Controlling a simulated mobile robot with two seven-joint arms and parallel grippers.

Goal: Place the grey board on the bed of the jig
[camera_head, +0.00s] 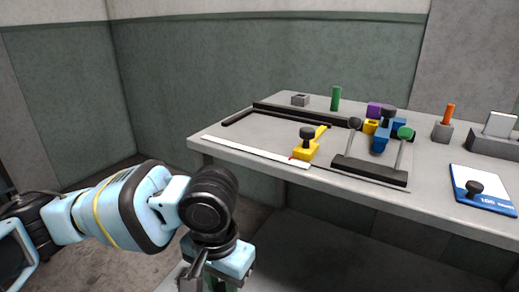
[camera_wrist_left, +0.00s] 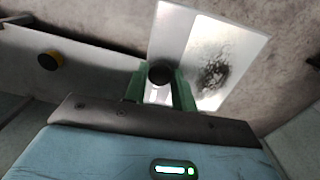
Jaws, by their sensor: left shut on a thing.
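My left gripper (camera_head: 216,282) hangs in front of the table's left front edge in the head view, its fingertips cut off below. In the left wrist view its green fingers (camera_wrist_left: 160,90) are shut on the dark round knob (camera_wrist_left: 160,73) of the grey board (camera_wrist_left: 178,28). The board has a lighter panel with a dark scribbled mark. In the head view the board is mostly hidden or out of frame. The jig's bed (camera_head: 262,131) is bare grey, with a black fence (camera_head: 300,114) behind and a black clamp bar (camera_head: 369,170) in front right. My right gripper is not in view.
A yellow stop with a black knob (camera_head: 305,146) stands at the bed's front, beside a white strip (camera_head: 250,150).

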